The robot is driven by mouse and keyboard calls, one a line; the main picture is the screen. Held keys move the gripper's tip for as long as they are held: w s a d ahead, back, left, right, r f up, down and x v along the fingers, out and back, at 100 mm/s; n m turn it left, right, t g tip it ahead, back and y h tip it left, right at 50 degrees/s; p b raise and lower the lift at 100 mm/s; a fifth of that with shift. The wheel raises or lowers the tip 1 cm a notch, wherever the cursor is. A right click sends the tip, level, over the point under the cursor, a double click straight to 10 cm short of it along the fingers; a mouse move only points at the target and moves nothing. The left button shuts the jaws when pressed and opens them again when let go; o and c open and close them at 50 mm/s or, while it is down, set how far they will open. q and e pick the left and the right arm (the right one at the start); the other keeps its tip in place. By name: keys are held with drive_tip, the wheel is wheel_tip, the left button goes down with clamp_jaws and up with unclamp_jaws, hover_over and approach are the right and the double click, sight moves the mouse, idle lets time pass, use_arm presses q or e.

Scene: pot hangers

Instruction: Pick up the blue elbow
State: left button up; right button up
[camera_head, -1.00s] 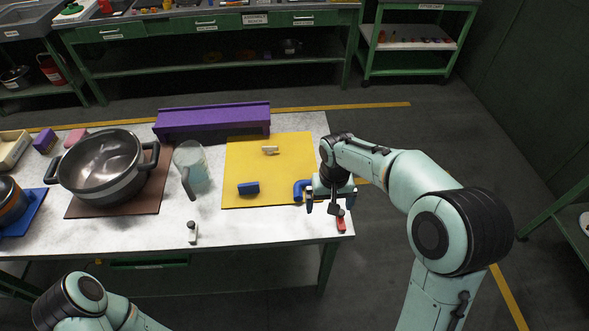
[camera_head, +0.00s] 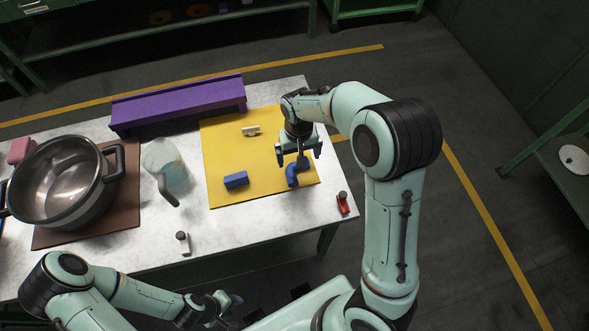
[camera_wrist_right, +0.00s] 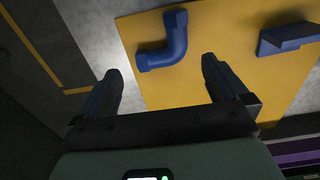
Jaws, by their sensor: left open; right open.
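The blue elbow (camera_head: 293,175) lies on the right part of the yellow mat (camera_head: 219,140). My right gripper (camera_head: 300,156) is open and points down just above it, hiding its upper end. In the right wrist view, the elbow (camera_wrist_right: 168,48) shows whole beyond the gap between the two open fingers (camera_wrist_right: 162,78), with nothing between them. My left gripper (camera_head: 230,302) is open and empty, low in front of the table.
A blue block (camera_head: 236,180) and a small pale piece (camera_head: 251,131) lie on the mat. A red-and-black item (camera_head: 343,203) lies right of it. A clear pitcher (camera_head: 165,165), grey pot (camera_head: 65,180) and long purple piece (camera_head: 180,102) are to the left and behind.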

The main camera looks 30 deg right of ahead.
sight(298, 172)
drive_tip(key=shift+a+f, duration=0.1)
drive_tip(key=shift+f, duration=3.05)
drive_tip(key=c, duration=1)
